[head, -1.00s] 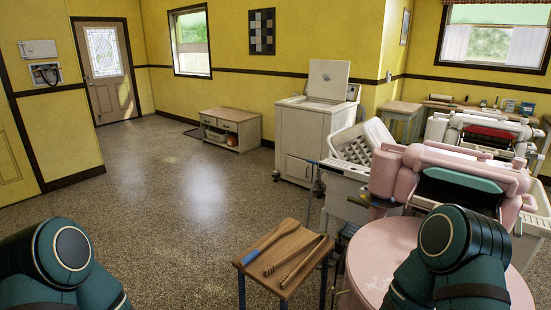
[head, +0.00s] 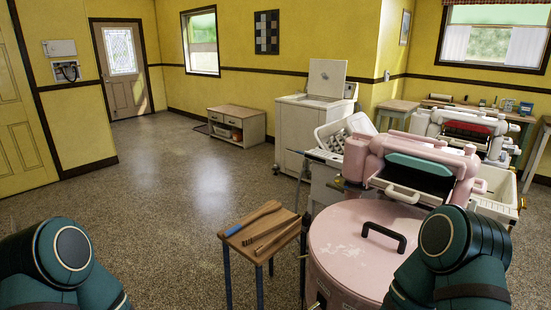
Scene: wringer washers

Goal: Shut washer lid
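A white washer (head: 305,133) stands against the back wall, right of centre in the head view. Its lid (head: 327,78) is raised and stands upright behind the open top. Nearer, a pink wringer washer (head: 340,268) stands at the lower right, with a round pink lid (head: 350,235) lying flat on it and a black handle on top. My two teal arms show at the lower left and lower right corners. Both grippers are out of the picture, so their state does not show. The white washer is well beyond my arms.
A small wooden table (head: 248,246) with a brush and tongs stands in front of me, left of the pink washer. A white basket (head: 338,134) sits between the two washers. A low cabinet (head: 237,126) stands at the back wall. The floor (head: 150,180) at left is clear.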

